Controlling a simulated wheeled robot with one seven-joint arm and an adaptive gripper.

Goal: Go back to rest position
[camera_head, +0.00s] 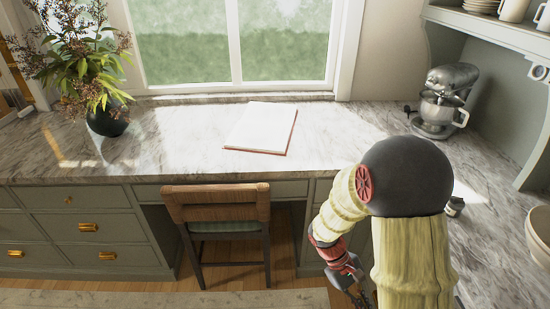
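My arm comes up at the right of the head view and bends over at a dark round joint. Its wrist hangs low in front of the counter, right of the chair. My gripper (360,296) points down near the bottom edge of the picture. It is small, dark and partly hidden by my arm, so I cannot tell whether its fingers are open or shut. I see nothing held in it.
A wooden chair (218,205) stands at the counter's front, left of my gripper. Drawers (95,228) are at the left.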

